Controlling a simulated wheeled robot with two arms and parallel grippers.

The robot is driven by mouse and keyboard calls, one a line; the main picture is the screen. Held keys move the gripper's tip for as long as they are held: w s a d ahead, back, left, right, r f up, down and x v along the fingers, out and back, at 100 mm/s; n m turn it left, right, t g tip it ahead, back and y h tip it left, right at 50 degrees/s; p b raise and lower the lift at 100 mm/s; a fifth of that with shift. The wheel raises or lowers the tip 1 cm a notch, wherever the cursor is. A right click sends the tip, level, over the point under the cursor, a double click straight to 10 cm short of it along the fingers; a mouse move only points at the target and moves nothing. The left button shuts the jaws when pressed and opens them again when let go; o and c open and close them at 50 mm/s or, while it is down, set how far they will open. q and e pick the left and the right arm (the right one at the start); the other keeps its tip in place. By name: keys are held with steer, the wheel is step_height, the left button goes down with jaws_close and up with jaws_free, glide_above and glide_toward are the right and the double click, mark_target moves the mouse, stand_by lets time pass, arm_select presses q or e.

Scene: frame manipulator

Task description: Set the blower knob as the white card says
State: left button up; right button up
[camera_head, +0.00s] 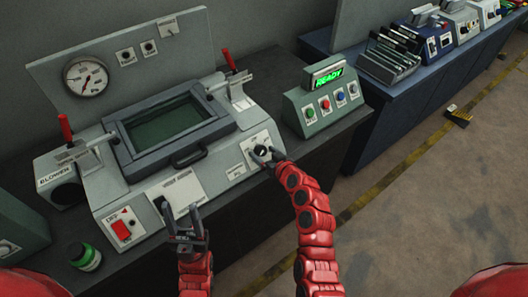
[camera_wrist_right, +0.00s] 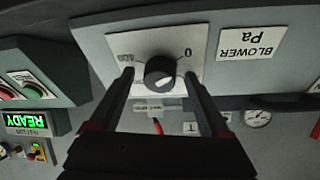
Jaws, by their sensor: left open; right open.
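The black blower knob (camera_head: 262,151) is on the front right of the grey machine. In the right wrist view the knob (camera_wrist_right: 158,70) sits on a white plate with a 0 and a blurred larger number, beside an upside-down "BLOWER Pa" label (camera_wrist_right: 250,43). Its pale mark points down and slightly right there. My right gripper (camera_head: 263,158) is open, its fingertips on either side of the knob; contact is unclear. A white card (camera_head: 183,187) lies on the machine's front slope, its writing too small to read. My left gripper (camera_head: 180,210) is open and empty in front of it.
A framed window with a handle (camera_head: 165,128) fills the machine's middle. A red switch (camera_head: 122,230) is at its front left, near a green-black jar (camera_head: 85,257). A button box (camera_head: 325,100) showing READY stands right of the knob. A gauge (camera_head: 86,76) is behind.

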jaws_close()
stand_by(0.4)
